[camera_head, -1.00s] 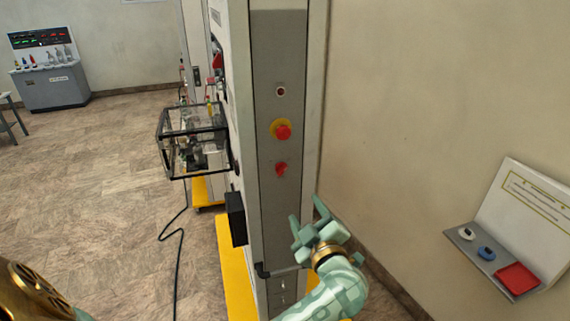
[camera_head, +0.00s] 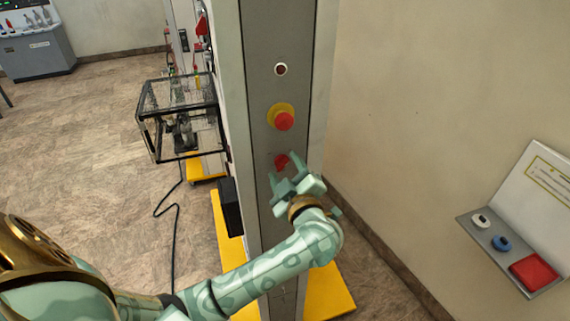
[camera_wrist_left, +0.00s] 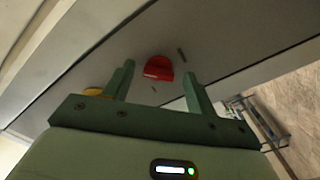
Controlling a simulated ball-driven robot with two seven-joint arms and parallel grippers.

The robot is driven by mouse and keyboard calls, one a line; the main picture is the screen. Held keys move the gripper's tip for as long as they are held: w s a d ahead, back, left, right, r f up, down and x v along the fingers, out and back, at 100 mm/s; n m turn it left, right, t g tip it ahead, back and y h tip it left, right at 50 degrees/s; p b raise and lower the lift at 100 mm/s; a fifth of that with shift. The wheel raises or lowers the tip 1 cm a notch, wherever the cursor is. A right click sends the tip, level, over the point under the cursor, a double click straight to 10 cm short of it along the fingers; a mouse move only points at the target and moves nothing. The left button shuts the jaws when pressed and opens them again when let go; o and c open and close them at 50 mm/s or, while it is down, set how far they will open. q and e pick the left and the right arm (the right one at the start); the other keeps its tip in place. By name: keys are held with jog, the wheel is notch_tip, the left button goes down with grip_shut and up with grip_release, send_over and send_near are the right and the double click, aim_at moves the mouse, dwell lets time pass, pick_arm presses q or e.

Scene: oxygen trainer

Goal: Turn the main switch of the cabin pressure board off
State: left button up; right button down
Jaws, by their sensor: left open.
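The cabin pressure board shows its narrow grey side panel (camera_head: 262,110) in the head view. The main switch appears to be the small red knob (camera_head: 281,161), below the larger red button on a yellow ring. My left gripper (camera_head: 283,172) is open just in front of and slightly below the knob, partly covering its lower edge. In the left wrist view the red knob (camera_wrist_left: 158,68) lies between the lines of the two spread fingers, beyond their tips. I see no contact with it. My right gripper is not in view.
The red button on its yellow ring (camera_head: 284,121) sits above the knob, with a small round lamp (camera_head: 281,69) higher up. A clear black-framed box (camera_head: 180,118) juts out left. A wall shelf (camera_head: 490,240) with a red tray (camera_head: 534,272) is at right.

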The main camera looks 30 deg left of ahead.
pick_arm(q)
jog(key=shift+d+r, duration=0.1)
jog(key=c, duration=1)
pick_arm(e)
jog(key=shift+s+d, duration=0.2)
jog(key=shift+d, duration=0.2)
pick_arm(q)
jog(key=shift+s, duration=0.1)
